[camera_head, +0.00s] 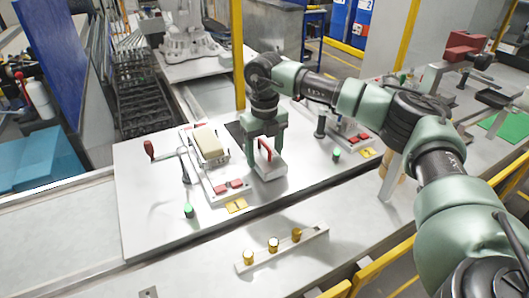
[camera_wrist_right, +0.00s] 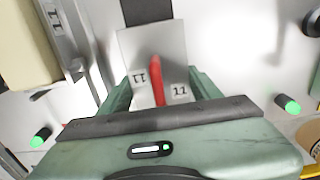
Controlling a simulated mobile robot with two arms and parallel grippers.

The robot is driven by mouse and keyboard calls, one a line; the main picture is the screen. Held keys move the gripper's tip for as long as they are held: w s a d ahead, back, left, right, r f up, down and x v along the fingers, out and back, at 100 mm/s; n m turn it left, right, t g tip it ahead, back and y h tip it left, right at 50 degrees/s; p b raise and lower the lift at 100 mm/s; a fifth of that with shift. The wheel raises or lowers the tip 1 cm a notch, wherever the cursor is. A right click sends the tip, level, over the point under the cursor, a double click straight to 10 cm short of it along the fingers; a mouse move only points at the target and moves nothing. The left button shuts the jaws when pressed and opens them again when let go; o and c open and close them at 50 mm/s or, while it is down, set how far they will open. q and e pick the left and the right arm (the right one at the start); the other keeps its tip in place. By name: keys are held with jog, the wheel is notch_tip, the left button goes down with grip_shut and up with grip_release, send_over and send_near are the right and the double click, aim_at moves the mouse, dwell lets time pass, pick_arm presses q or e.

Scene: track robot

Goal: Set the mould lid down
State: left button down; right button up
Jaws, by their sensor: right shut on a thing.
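The mould lid (camera_head: 270,172) is a flat grey metal plate with a red handle (camera_head: 265,150). My right gripper (camera_head: 264,147) points down and is shut on the red handle. The lid is at or just above the white worktop; I cannot tell whether it touches. In the right wrist view the lid (camera_wrist_right: 150,45) lies between my fingers, with "11" labels on both sides of the red handle (camera_wrist_right: 157,80). Left of the lid, the mould station holds a beige block (camera_head: 208,143), which also shows in the wrist view (camera_wrist_right: 22,60). My left gripper is not in view.
A red-knobbed lever (camera_head: 149,150) stands left of the mould. Green buttons (camera_head: 188,211) (camera_head: 336,154) and yellow pads (camera_head: 236,205) sit on the worktop (camera_head: 145,220). A bar with brass cylinders (camera_head: 273,244) lies in front. A second station (camera_head: 352,130) is at the right.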

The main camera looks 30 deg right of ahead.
aim_at(264, 143)
jog(key=o, duration=1.8)
jog(key=shift+f, duration=0.1)
notch_tip(264, 143, up, 11)
jog(key=shift+a+r+b, duration=0.1)
jog(key=shift+r+b, duration=0.1)
jog(key=shift+b, duration=0.85)
jog(key=shift+r, duration=0.45)
